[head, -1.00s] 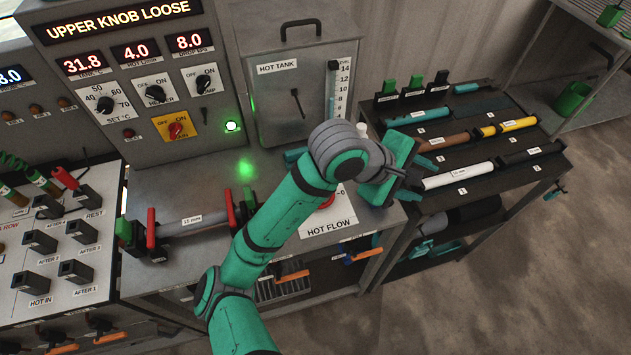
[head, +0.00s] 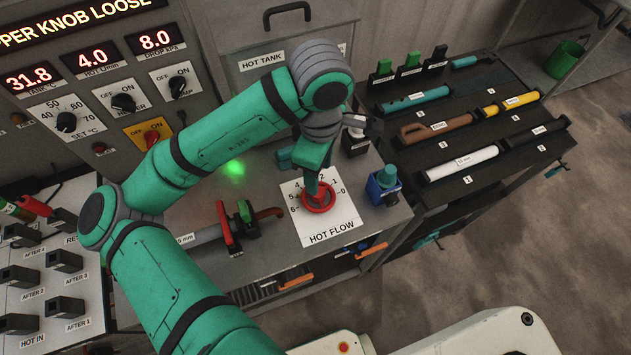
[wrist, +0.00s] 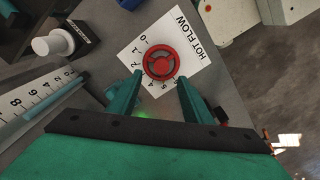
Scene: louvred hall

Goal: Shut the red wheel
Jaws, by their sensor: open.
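The red wheel (head: 318,197) is a small handwheel on the bench top, over a white card (head: 335,225) marked HOT FLOW with a numbered scale. In the wrist view the wheel (wrist: 161,62) lies just beyond and between my two open fingers. My gripper (head: 316,180) points down over the wheel in the head view and hides part of its far side. The fingers (wrist: 158,92) hold nothing. I cannot tell whether a fingertip touches the rim. The wheel's pointer is not clear to see.
A blue block with a teal knob (head: 384,185) stands right of the card. A pipe with red (head: 228,227) and green levers lies to its left. The control panel (head: 95,75) is behind at left. A dark rack of pipe pieces (head: 455,95) stands at right.

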